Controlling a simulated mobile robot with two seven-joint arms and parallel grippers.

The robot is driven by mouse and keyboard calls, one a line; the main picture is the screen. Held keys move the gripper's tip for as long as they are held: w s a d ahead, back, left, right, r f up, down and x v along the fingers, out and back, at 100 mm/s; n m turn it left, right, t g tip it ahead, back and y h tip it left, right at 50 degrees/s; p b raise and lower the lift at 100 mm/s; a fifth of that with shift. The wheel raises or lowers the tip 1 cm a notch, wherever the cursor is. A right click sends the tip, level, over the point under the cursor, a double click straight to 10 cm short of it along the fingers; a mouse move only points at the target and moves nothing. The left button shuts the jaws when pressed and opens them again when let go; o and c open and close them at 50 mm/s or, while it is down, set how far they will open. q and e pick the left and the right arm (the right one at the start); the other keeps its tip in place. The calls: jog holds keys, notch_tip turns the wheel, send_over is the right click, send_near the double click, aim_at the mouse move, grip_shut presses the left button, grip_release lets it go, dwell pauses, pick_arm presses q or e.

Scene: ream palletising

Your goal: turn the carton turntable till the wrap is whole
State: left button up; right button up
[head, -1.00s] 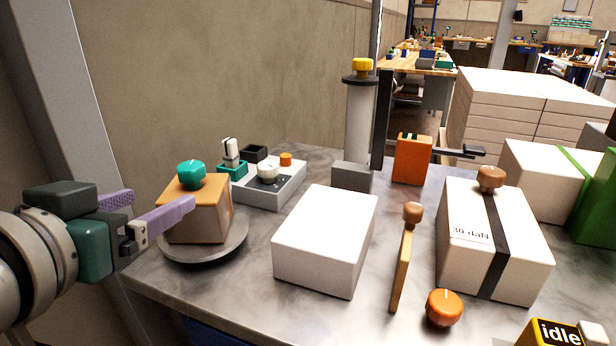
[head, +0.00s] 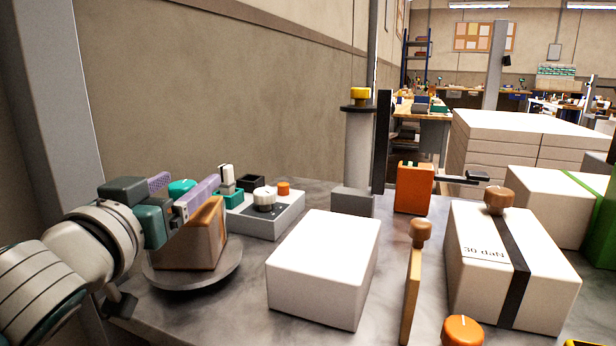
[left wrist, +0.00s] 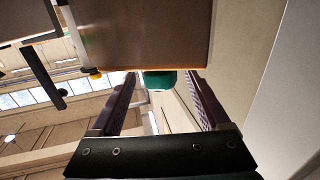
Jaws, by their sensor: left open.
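The brown carton (head: 207,240) sits on the round grey turntable (head: 190,277) at the table's left end. A teal knob (head: 181,188) stands on top of the carton, partly hidden by my gripper. My left gripper (head: 183,187) is open, its two purple fingers reaching over the carton on either side of the knob. In the left wrist view the teal knob (left wrist: 160,80) shows between the fingers, with the carton (left wrist: 145,35) beyond it. I cannot tell whether a finger touches the knob. No wrap shows on the carton's visible faces. My right gripper is out of view.
A grey control box (head: 270,213) with a white knob and orange button stands just right of the turntable. A white ream (head: 325,262), an upright wooden-handled tool (head: 413,285) and a strapped white pack (head: 470,270) stand further right. A grey column (head: 358,145) rises behind.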

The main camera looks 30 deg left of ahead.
pick_arm(q)
jog(key=shift+w+a, duration=0.1)
jog(key=shift+w, duration=0.1)
grip_shut()
dwell(0.6)
dwell(0.8)
